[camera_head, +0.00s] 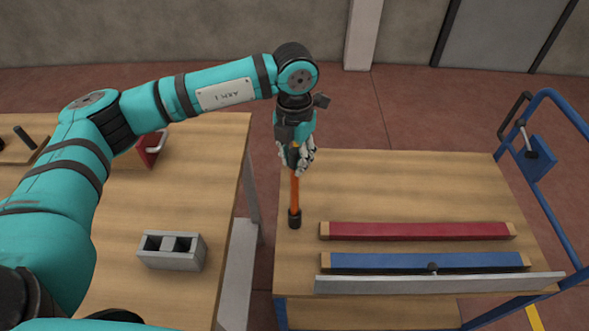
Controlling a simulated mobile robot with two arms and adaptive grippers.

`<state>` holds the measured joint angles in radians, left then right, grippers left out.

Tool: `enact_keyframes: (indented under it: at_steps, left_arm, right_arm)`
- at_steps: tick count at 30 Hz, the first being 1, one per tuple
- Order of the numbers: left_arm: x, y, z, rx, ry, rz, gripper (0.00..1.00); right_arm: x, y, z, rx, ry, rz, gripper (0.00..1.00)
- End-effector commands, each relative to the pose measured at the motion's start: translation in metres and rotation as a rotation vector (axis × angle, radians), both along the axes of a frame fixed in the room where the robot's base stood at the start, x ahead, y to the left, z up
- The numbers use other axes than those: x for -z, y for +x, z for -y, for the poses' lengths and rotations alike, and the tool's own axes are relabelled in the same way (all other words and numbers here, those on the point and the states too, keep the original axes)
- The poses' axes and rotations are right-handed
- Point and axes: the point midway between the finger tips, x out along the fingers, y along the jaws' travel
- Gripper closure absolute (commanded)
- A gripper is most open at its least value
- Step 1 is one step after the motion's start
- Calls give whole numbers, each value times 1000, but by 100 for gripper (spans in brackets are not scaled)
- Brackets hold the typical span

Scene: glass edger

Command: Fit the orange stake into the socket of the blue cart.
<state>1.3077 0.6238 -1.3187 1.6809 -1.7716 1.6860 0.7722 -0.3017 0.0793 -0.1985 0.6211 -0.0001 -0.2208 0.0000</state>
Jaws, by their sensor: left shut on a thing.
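The orange stake (295,190) is upright, held near its top by my left gripper (299,160), which is shut on it. The upper end of the stake is hidden by the gripper. Its lower end meets a short black cylinder (294,219) at the left side of the blue cart's wooden deck (390,185), which looks like the socket. I cannot tell how deep the stake sits in it. My right gripper is not in view.
A red padded bar (415,231), a blue padded bar (425,262) and a grey rail (440,283) lie across the cart's deck. The cart's blue handle frame (570,215) stands at right.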

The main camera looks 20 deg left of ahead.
Motion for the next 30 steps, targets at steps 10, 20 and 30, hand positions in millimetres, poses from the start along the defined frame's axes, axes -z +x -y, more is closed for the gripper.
enact_keyframes:
  at_steps: [10,20,30]
  left_arm:
    - [35,0,0,2,0,0,100]
    - [38,0,0,2,1,0,71]
    - [38,0,0,2,1,-1,53]
  right_arm:
    - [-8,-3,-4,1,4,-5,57]
    - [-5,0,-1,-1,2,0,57]
    - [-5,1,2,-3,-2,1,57]
